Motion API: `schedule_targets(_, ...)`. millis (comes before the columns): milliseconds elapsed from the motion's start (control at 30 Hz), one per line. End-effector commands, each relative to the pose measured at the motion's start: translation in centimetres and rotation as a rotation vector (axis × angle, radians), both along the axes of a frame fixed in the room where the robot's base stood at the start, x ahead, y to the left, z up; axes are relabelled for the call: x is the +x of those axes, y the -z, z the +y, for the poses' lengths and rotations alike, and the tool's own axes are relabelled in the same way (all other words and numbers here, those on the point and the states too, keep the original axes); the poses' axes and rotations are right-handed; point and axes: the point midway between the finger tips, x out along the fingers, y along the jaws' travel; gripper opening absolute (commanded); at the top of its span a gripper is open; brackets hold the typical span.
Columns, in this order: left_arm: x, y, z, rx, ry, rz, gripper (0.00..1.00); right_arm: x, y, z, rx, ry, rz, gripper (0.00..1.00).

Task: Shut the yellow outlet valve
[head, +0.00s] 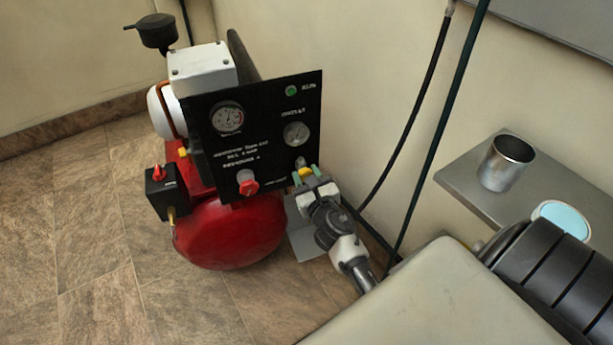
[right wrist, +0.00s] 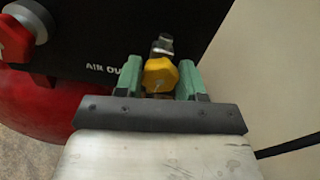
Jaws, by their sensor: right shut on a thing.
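The yellow outlet valve (head: 305,171) is a small knob at the lower right of the black panel (head: 262,130). In the right wrist view the yellow knob (right wrist: 160,75) sits between the green fingers, below a metal fitting (right wrist: 162,46). My right gripper (head: 306,174) reaches it from the lower right and is shut on the knob. In the right wrist view the fingers of the right gripper (right wrist: 160,82) stand on both sides of it. Part of the panel's "AIR OUT" lettering is hidden by the left finger. My left gripper is not in view.
A red knob (head: 248,187) sits left of the valve on the panel, above the red tank (head: 230,235). A black box with a red switch (head: 159,174) is further left. Dark hoses (head: 424,110) hang at right. A metal cup (head: 506,163) stands on a grey shelf (head: 463,180).

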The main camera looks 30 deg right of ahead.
Motion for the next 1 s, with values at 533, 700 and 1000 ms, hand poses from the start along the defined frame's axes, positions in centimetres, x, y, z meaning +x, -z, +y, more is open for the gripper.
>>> schedule_targets(533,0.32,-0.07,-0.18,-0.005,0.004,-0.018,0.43,-0.06,0.04,-0.12,0.47,-0.001,-0.112,0.15)
schedule_targets(700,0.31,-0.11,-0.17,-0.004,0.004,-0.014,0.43,-0.08,0.07,-0.19,0.626,0.0,-0.15,0.15)
schedule_targets(1000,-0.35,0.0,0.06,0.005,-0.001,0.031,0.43,-0.09,0.11,-0.25,0.904,0.0,-0.215,0.15)
